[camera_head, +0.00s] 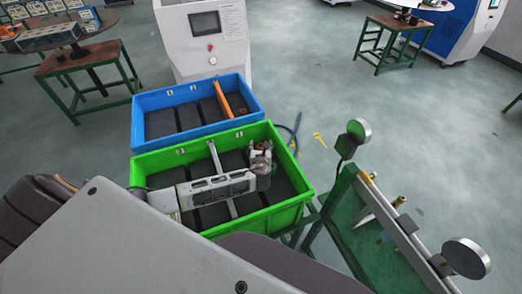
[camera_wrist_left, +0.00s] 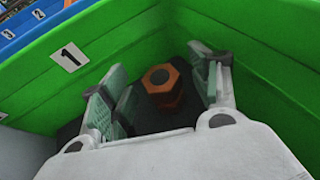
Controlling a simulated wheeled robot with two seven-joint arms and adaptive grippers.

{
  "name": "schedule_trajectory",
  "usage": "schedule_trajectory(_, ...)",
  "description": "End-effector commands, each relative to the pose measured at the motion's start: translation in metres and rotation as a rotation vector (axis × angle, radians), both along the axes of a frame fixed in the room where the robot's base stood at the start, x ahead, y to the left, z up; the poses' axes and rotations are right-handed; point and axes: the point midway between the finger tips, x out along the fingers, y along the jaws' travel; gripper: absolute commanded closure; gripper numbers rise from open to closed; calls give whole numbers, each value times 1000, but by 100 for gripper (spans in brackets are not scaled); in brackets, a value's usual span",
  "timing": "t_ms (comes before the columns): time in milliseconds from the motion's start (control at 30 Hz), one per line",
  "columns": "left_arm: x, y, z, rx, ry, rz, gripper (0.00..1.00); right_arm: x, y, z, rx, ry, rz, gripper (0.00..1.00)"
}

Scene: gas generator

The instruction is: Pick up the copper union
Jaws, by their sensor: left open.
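The copper union (camera_wrist_left: 162,85), an orange-brown hexagonal fitting with a dark round opening, stands in the green crate near a corner in the left wrist view. My left gripper (camera_wrist_left: 163,80) is open, with its green-padded fingers on either side of the union. A clear gap shows beside each finger, and it does not look gripped. In the head view, my left gripper (camera_head: 261,164) reaches down into the right part of the green crate and mostly hides the union. My right gripper is not in view.
The green crate's walls (camera_head: 291,213) rise close around the gripper. A blue crate (camera_head: 190,87) with an orange bar stands behind it. A green metal stand (camera_head: 350,235) with round discs is at the right. A white machine (camera_head: 206,45) stands behind the crates.

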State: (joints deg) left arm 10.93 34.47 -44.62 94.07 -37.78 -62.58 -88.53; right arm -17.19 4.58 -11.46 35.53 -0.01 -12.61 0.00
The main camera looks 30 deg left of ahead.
Motion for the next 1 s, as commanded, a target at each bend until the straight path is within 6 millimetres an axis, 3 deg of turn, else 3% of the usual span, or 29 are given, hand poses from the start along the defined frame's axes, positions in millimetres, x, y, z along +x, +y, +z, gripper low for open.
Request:
schedule_trajectory(300,0,0,0,0,0,0,39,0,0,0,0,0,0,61)
schedule_trajectory(700,0,0,0,0,0,0,91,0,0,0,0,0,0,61)
schedule_trajectory(1000,0,0,1,-1,0,0,92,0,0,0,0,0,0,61)
